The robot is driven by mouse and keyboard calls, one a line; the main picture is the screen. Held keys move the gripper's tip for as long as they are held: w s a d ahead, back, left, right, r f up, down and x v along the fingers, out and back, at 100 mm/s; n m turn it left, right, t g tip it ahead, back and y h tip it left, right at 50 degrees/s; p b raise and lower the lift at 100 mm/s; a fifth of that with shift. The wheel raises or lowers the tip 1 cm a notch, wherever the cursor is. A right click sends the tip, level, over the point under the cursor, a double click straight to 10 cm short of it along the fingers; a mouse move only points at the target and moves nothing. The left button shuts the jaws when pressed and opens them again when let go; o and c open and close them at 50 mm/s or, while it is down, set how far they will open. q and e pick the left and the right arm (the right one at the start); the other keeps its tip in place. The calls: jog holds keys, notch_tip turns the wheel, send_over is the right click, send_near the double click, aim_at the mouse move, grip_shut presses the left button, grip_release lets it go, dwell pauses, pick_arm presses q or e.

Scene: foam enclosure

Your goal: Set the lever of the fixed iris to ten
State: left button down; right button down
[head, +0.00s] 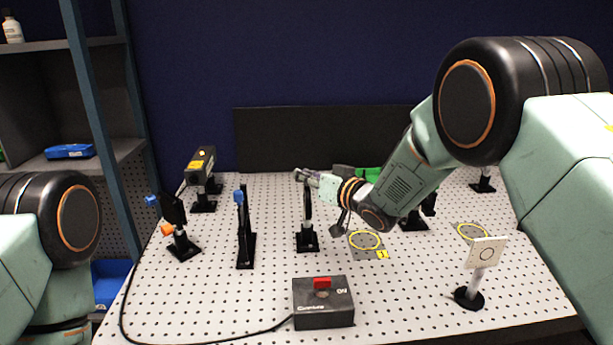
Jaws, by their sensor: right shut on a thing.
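The fixed iris (307,208) appears to be the thin black mount on a post and square base, left of the middle of the board. It is seen nearly edge-on, so its scale and the lever's setting cannot be read. My right gripper (302,176) reaches in from the right, with its fingertips at the top of this mount. It is shut, apparently on the iris lever, which is hidden by the fingers. My left gripper is out of the picture; only part of my left arm shows at the left edge.
The perforated board (215,300) carries a laser-like box (201,162), blue-knobbed mounts (245,228), a control box with a red switch (323,303) and a white target card (486,252). Yellow rings (365,240) mark bare spots. A shelf (85,160) stands at the left.

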jog(key=c, duration=1.2)
grip_release()
jog(key=shift+s+d, duration=0.1)
jog(key=shift+d, duration=0.05)
jog(key=shift+o, duration=0.2)
jog(key=v, duration=1.1)
jog(key=shift+s+d, duration=0.2)
jog(key=shift+s, duration=0.1)
jog(key=shift+r, duration=0.1)
